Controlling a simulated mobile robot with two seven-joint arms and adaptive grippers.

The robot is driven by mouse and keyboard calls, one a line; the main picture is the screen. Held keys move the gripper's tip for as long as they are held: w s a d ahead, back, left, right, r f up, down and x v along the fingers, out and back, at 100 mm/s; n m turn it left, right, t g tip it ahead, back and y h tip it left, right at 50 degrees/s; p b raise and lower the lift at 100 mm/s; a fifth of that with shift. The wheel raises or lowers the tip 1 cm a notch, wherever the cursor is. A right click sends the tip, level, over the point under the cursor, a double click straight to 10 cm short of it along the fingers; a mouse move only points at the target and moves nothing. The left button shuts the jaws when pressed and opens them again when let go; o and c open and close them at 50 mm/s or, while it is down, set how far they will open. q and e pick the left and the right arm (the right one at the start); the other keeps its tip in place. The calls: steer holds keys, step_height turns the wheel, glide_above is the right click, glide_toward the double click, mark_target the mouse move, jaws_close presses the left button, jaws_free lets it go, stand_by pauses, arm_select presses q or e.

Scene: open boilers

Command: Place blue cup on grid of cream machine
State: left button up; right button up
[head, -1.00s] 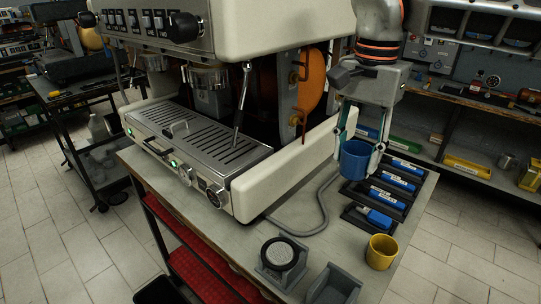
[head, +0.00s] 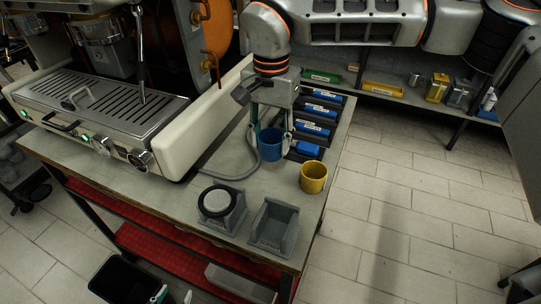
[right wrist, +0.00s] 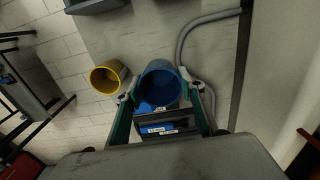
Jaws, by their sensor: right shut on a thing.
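The blue cup (head: 270,152) is upright between the fingers of my right gripper (head: 272,140), beside the row of blue-labelled trays. The right wrist view shows the cup (right wrist: 160,86) from above, with a finger against each side and its inside empty. I cannot tell how far its base is above the table. The cream machine (head: 175,145) stands at the left in the head view, with its slotted metal grid (head: 110,105) in front. My left gripper is not in view.
A yellow cup (head: 313,177) stands on the table near the right edge. A grey holder with a round black-rimmed piece (head: 218,203) and an empty grey holder (head: 273,228) are at the front. A grey hose (head: 233,170) curves between machine and cup. A lever (head: 139,50) rises above the grid.

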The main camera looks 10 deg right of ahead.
mark_target(271, 158)
steer(key=shift+f, duration=2.9)
steer(key=shift+f, duration=0.15)
steer(key=o, duration=1.1)
